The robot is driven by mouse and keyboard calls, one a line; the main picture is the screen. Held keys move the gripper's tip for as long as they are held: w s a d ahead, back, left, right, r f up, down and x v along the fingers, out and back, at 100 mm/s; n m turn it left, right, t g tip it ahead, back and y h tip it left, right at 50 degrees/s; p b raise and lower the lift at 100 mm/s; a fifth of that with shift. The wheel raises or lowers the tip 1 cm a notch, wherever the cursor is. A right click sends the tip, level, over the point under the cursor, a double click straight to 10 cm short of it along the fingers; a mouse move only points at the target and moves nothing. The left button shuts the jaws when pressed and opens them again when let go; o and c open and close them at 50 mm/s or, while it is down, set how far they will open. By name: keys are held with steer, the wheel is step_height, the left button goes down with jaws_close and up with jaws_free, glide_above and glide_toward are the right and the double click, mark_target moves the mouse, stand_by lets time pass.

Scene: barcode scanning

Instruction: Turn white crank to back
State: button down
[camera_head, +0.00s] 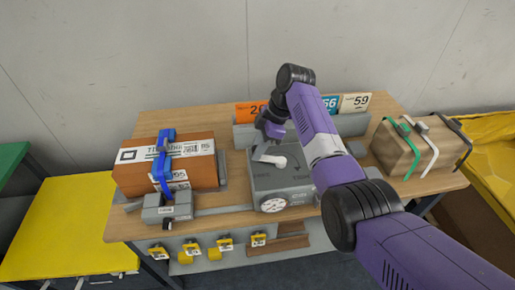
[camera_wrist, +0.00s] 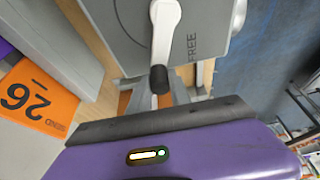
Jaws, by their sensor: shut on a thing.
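The white crank (camera_head: 272,159) sits on top of a grey box (camera_head: 290,182) in the middle of the table. In the wrist view the crank's white arm (camera_wrist: 163,35) runs down to a black knob (camera_wrist: 159,79), beside the word FREE on the box top. My gripper (camera_head: 260,148) comes down at the crank's far left end. In the wrist view my gripper (camera_wrist: 160,92) is shut on the crank's knob. The fingers are partly hidden behind the purple gripper body, and the exact contact is small in view.
A brown carton (camera_head: 170,165) with a blue clamp (camera_head: 164,160) stands left. Numbered cards, one orange (camera_wrist: 38,98), stand behind the box. A round dial (camera_head: 272,204) is on its front. Yellow tags hang below the table's front edge.

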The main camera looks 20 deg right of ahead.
steer(key=c, duration=1.2)
jaws_free()
steer(key=shift+b+v, duration=0.7)
steer(key=shift+v, duration=3.2)
